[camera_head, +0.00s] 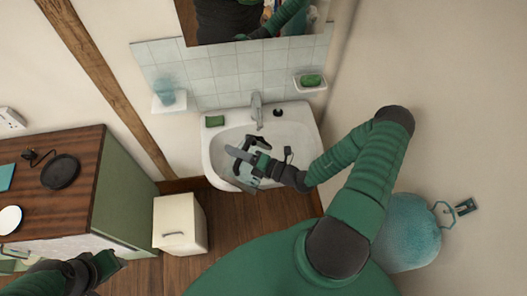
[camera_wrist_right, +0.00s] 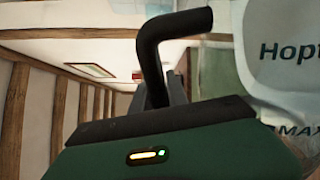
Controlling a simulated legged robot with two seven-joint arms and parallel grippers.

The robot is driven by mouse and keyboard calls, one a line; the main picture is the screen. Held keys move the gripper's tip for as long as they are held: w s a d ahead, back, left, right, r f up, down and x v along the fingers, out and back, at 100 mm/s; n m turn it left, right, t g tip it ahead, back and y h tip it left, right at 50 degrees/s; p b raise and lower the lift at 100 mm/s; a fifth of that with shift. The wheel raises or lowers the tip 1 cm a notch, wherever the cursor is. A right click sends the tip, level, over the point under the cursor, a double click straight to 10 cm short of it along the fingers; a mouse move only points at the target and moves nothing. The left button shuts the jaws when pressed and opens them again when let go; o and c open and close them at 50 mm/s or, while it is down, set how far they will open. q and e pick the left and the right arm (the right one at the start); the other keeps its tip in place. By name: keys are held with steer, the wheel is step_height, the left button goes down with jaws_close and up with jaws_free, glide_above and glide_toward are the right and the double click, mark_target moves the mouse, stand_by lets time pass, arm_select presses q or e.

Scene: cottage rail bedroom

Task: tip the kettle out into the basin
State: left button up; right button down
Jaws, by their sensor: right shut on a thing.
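The white basin (camera_head: 310,125) hangs on the tiled wall, with a grey tap (camera_head: 256,110) at its back. The kettle (camera_head: 243,178) is over the front left part of the bowl and looks tilted. My right gripper (camera_head: 265,165) is shut on it, and the arm comes in from the right. In the right wrist view a black bent handle (camera_wrist_right: 165,45) rises past the gripper, and a pale body with lettering (camera_wrist_right: 280,60) fills the right side. Water and the spout cannot be made out. My left gripper (camera_head: 108,264) is at the lower left, away from the basin; its jaws are unclear.
A green soap (camera_head: 214,121) lies on the basin's back left corner. A glass (camera_head: 165,92) and a soap dish (camera_head: 310,83) are on the wall. A wooden-topped cabinet (camera_head: 85,150) bears a black kettle base (camera_head: 60,171).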

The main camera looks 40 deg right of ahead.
steer(key=shift+w+d+r, duration=0.1)
steer(key=shift+w+d, duration=0.05)
steer(key=shift+d, duration=0.05)
steer(key=shift+w+d, duration=0.15)
steer(key=shift+d, duration=0.25)
steer(key=shift+w+d+r+m+b, duration=0.1)
steer(key=shift+w+d+m+b, duration=0.05)
steer(key=shift+d+m+b, duration=0.3)
stand_by(0.5)
steer(key=shift+w+d+m+p, duration=0.15)
steer(key=shift+w+d+m, duration=0.1)
steer(key=shift+d+m, duration=0.25)
steer(key=shift+w+d+m+p, duration=0.15)
steer(key=shift+w+d+m, duration=0.1)
steer(key=shift+d, duration=0.35)
stand_by(1.4)
